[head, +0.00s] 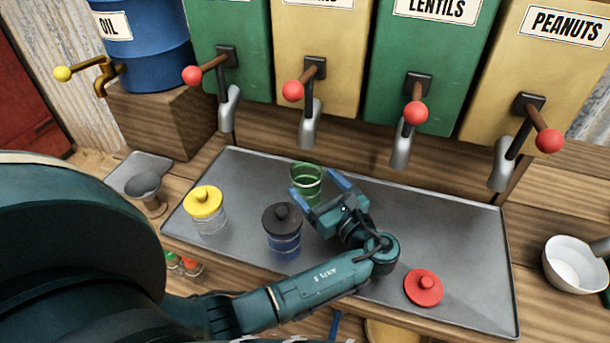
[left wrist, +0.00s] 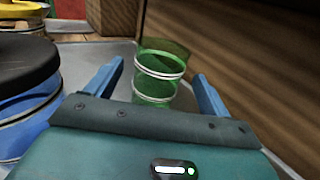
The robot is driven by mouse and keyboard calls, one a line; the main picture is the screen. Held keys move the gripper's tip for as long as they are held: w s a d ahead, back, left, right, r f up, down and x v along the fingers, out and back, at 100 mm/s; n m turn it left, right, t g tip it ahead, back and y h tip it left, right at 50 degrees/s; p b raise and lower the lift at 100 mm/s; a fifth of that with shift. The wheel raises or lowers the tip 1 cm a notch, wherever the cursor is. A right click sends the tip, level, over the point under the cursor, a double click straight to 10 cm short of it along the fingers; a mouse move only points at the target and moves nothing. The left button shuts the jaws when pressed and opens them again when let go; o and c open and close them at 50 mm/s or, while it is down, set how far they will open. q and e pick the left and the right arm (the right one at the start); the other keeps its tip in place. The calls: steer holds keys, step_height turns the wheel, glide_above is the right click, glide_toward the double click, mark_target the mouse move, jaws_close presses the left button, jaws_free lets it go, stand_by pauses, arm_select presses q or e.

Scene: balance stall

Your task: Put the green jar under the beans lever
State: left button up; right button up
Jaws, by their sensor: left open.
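The green jar (head: 306,178) is clear green glass with no lid on it. It stands upright on the grey metal tray, in front of and below the spout of the second dispenser from the left. My left gripper (head: 315,188) is open, with its blue fingers on either side of the jar. In the left wrist view the green jar (left wrist: 158,80) shows between the two fingertips (left wrist: 160,78), with gaps on both sides. The second dispenser's lever (head: 293,91) has a red knob. Its label is cut off at the top, so I cannot read it fully. My right gripper is not in view.
On the tray (head: 460,230) stand a yellow-lidded jar (head: 207,210) and a blue jar with a black lid (head: 283,230). A red lid (head: 424,287) lies at the right. A white bowl (head: 573,265) is far right. The tray's right middle is clear.

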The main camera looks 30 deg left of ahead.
arm_select(q)
steer(key=v, duration=0.6)
stand_by(0.4)
